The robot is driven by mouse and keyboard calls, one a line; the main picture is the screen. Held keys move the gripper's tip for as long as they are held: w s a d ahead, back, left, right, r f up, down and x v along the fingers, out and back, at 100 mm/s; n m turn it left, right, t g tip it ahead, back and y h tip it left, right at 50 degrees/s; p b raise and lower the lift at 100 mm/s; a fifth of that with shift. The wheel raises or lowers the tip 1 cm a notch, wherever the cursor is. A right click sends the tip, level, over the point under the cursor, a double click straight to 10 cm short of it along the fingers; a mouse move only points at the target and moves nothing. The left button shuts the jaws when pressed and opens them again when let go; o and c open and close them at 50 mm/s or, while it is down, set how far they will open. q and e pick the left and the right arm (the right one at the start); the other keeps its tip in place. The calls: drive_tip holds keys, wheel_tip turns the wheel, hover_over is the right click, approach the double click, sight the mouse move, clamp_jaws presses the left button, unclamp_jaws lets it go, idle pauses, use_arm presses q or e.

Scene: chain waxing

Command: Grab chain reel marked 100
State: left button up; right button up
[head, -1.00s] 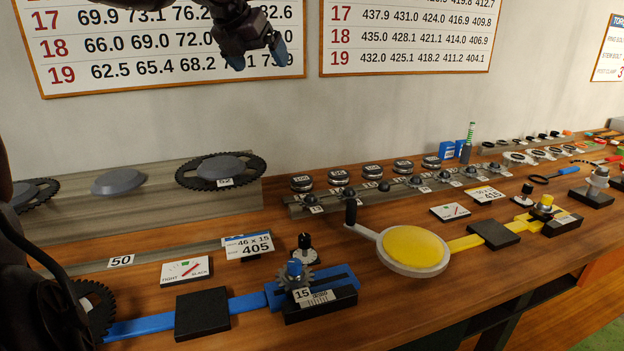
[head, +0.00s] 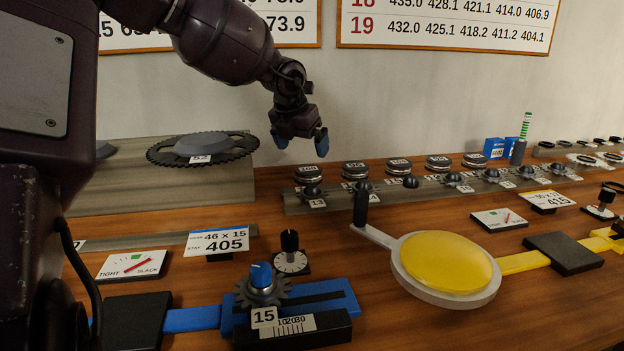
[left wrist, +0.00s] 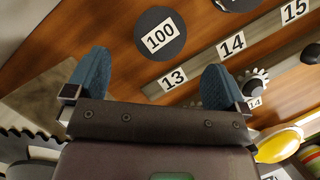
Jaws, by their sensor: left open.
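The chain reel marked 100 (head: 308,172) is a dark round disc with a white label, standing at the left end of a row of similar reels. In the left wrist view it (left wrist: 160,33) lies just beyond my fingertips, its label readable, above the rail label 13. My left gripper (head: 302,142) hangs above and slightly behind that reel, open, with its blue fingertips pointing down. In the left wrist view my gripper (left wrist: 155,75) has its two fingers wide apart with nothing between them. My right gripper is not in view.
More reels (head: 354,170) stand close to the right along the row. A grey rail (head: 292,203) with small sprockets runs in front of them. A large chainring (head: 202,149) lies on a raised board at left. A yellow disc (head: 446,262) sits in front.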

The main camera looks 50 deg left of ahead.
sight(308, 169)
use_arm(q)
drive_tip(key=shift+x, duration=0.95)
drive_tip(key=shift+w+f, duration=0.1)
drive_tip(key=shift+f, duration=0.15)
drive_tip(key=shift+f+b, duration=0.35)
drive_tip(key=b+x, duration=0.1)
drive_tip(key=x, duration=0.3)
drive_tip(key=shift+d, duration=0.1)
drive_tip(key=shift+f, duration=0.15)
drive_tip(key=shift+w, duration=0.1)
drive_tip(key=shift+r, duration=0.25)
drive_tip(key=shift+c, duration=0.3)
drive_tip(key=c, duration=1.2)
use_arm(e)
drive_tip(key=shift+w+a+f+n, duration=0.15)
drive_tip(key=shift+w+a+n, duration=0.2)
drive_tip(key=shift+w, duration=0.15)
